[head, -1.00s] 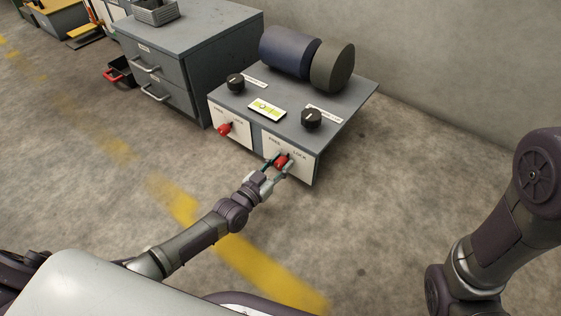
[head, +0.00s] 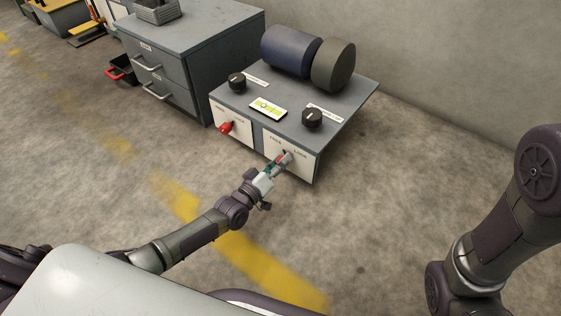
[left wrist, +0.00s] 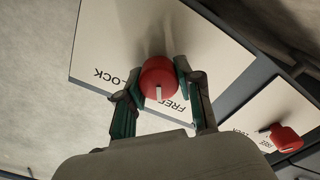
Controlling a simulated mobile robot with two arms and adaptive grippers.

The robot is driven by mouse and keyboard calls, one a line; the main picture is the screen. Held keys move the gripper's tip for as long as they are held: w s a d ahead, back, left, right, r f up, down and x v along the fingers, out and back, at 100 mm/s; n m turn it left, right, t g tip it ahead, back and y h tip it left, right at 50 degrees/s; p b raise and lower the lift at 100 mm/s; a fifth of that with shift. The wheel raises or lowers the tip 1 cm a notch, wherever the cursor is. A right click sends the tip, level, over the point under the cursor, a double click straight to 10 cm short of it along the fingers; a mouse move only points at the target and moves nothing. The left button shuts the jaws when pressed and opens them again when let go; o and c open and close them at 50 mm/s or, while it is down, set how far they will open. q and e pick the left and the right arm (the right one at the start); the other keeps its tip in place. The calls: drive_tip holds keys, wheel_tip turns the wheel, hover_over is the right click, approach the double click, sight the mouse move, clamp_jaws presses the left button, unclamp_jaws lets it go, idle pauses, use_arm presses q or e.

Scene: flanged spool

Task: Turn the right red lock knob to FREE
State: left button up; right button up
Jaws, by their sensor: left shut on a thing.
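The right red lock knob (left wrist: 158,78) sits on a white panel (left wrist: 190,35) marked FREE and LOCK. My left gripper (left wrist: 153,88) is shut on this knob, one finger on each side. The knob's white pointer line points between the two words, nearer FREE. In the head view my left gripper (head: 279,163) covers most of the knob at the front right of the grey box. The left red knob (head: 226,127) sits on its own panel and also shows in the left wrist view (left wrist: 287,138). My right gripper is out of view.
The box top (head: 330,95) bears two black knobs, a yellow-green level-like gauge (head: 268,107) and a blue and dark cylinder (head: 290,52) at the back. A grey drawer cabinet (head: 190,45) stands left. The floor in front is clear.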

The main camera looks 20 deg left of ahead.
use_arm(q)
drive_tip(key=shift+f+n, duration=0.1)
drive_tip(key=shift+n, duration=0.5)
drive_tip(key=o, duration=1.2)
drive_tip(key=shift+c, duration=0.2)
drive_tip(key=shift+s, duration=0.1)
drive_tip(key=v, duration=1.2)
